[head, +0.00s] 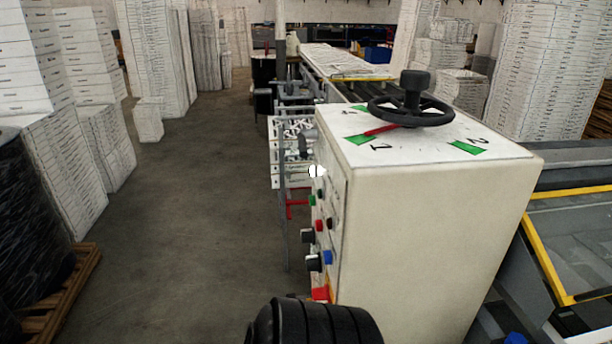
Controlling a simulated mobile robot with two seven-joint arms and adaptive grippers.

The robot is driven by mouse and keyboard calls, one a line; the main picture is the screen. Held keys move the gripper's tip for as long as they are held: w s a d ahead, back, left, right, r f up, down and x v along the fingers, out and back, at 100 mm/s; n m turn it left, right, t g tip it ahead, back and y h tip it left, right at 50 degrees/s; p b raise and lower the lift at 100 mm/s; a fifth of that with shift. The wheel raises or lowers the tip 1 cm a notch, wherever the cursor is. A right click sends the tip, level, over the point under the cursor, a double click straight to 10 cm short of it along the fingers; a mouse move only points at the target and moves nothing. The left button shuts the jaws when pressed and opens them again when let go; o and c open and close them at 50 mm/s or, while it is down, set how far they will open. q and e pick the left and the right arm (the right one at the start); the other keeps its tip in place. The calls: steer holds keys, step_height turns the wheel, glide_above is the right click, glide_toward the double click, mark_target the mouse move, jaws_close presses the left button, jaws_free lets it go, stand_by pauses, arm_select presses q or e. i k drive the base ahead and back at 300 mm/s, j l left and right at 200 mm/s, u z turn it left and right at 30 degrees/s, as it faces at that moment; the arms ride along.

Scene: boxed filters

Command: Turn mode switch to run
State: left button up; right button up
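A cream control cabinet (430,230) stands right of centre. Its control panel (333,195) faces left and shows at a steep slant. On the panel are a black knob (312,263) low down, a smaller dark knob (306,236) above it, and small green, red and blue buttons (327,257). I cannot tell which knob is the mode switch, nor read its labels or setting. A white round part (317,171) sits higher on the panel edge. Neither gripper can be made out. A black ribbed part at the bottom centre looks like my own arm.
A black handwheel (411,103) with a red pointer (381,129) and green marks tops the cabinet. Metal rods and a red handle (297,203) stand left of the panel. The floor (190,200) left of it is clear. Stacked white boxes (50,130) and a wooden pallet (65,295) line the left.

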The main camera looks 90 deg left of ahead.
mark_target(312, 263)
steer(key=u, duration=2.6)
